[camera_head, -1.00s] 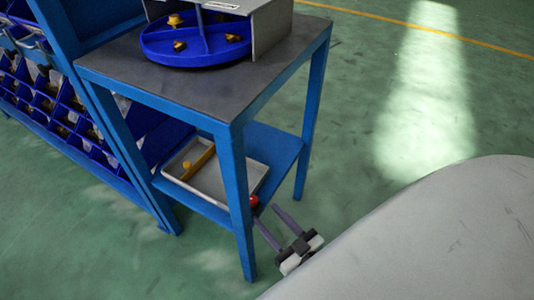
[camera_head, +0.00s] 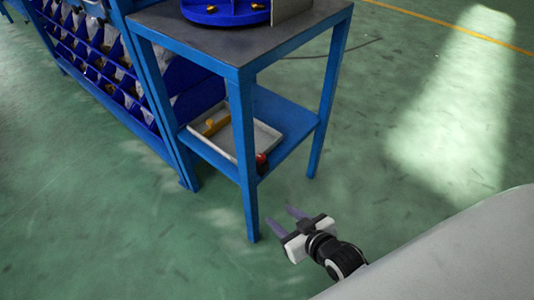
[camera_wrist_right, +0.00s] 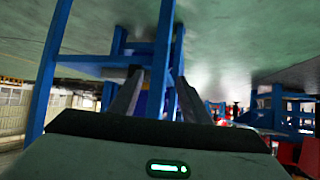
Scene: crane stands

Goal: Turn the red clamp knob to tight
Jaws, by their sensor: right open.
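My right gripper (camera_head: 282,217) is open and empty. It is below and to the right of the knob in the picture, apart from it, over the green floor by the foot of the front leg. In the right wrist view the two fingers (camera_wrist_right: 160,77) are spread, with blue stand legs beyond them. I cannot make out the knob there. My left gripper is not in view.
The blue stand (camera_head: 243,150) has a dark top with a blue round tray (camera_head: 225,17). A pale tray (camera_head: 263,137) with a yellow piece (camera_head: 215,126) lies on its lower shelf. A rack of blue bins (camera_head: 100,60) stands left. The floor to the right is clear.

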